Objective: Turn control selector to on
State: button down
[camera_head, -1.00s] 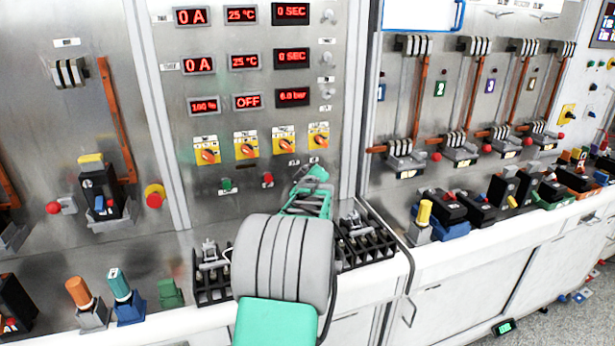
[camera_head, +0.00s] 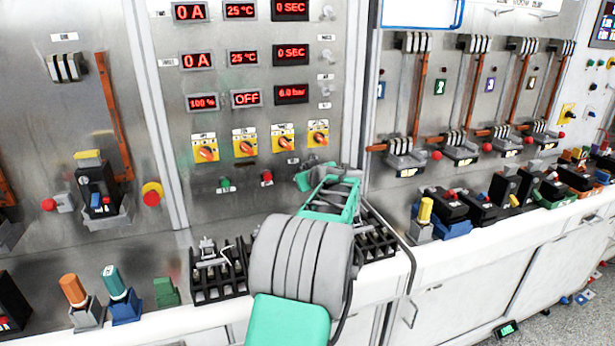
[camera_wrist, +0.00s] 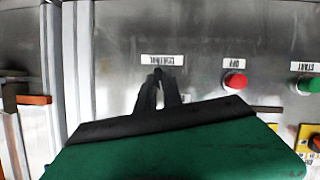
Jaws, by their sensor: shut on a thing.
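The control selector is at the end of my arm, but my gripper hides it in both views. In the wrist view, my gripper (camera_wrist: 158,78) has its two dark fingers converging to a point beside the upside-down "CONTROL" label (camera_wrist: 162,60). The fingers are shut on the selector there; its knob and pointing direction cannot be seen. In the head view, my gripper (camera_head: 308,163) reaches the panel right of the red button, below the yellow selectors. The OFF display (camera_head: 246,98) is lit on the panel above.
A red OFF button (camera_wrist: 235,82) and green START button (camera_wrist: 306,85) are beside the fingers. Yellow plates with orange selectors (camera_head: 282,142) sit just above my gripper. Black racks (camera_head: 218,272) stand on the ledge below my arm. A frame post (camera_head: 358,100) rises at right.

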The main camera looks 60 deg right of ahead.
jog(key=shift+s+d+f+m+t+y+p, duration=0.1)
jog(key=shift+m+t+y+p, duration=0.55)
jog(key=shift+m, duration=0.7)
jog(key=shift+s+d+r+m+t+y+p, duration=0.15)
jog(key=shift+m+t+y+p, duration=0.35)
jog(key=shift+m+t+p, duration=0.6)
jog(key=shift+s+d+f+m+t+y+p, duration=0.15)
jog(key=shift+m+t+y+p, duration=0.35)
jog(key=shift+m, duration=1.05)
jog(key=shift+w, duration=0.1)
jog(key=c, duration=1.5)
grip_release()
